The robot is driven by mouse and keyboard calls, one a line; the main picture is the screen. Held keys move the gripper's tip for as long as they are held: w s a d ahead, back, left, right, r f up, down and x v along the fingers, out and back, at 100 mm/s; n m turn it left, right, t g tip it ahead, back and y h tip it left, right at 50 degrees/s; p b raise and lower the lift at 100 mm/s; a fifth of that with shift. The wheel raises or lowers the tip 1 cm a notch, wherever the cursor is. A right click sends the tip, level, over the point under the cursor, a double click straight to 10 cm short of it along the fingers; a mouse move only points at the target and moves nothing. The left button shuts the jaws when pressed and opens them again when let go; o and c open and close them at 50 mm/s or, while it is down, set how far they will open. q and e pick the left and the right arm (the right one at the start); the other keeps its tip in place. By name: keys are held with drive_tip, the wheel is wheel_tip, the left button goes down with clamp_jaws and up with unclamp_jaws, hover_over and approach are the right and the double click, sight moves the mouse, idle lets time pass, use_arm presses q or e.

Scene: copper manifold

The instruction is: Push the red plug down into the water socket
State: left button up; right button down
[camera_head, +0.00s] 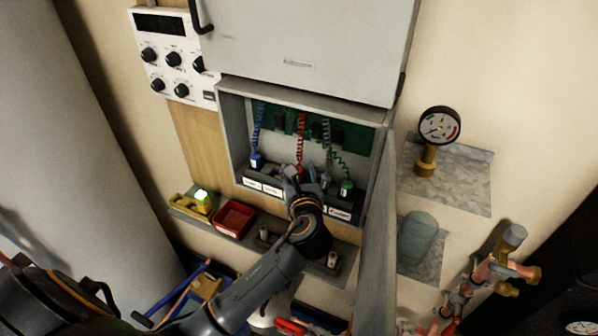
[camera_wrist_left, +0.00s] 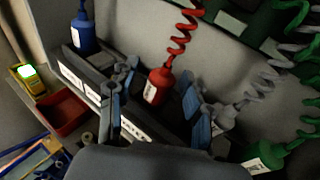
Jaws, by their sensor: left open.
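The red plug (camera_wrist_left: 158,86) hangs from a coiled red cord (camera_head: 301,132) and stands roughly upright at the dark socket strip (camera_wrist_left: 95,88) inside the open wall box. In the head view my left gripper (camera_head: 304,180) reaches into the box and hides most of the plug. In the left wrist view my open left gripper (camera_wrist_left: 158,98) has a blue-padded finger on each side of the plug, with gaps visible. The plug's lower end and its socket are hidden, so I cannot tell how deep it sits. The label wording is too small to read. My right gripper is not in view.
A blue plug (camera_head: 256,160) stands left of the red one; a grey plug (camera_wrist_left: 222,118) and a green plug (camera_head: 346,187) stand to the right. A red bin (camera_head: 234,218) sits below the box. The open grey door (camera_head: 376,235) borders the right side.

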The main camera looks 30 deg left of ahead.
use_arm(q)
drive_tip(key=v, duration=1.2)
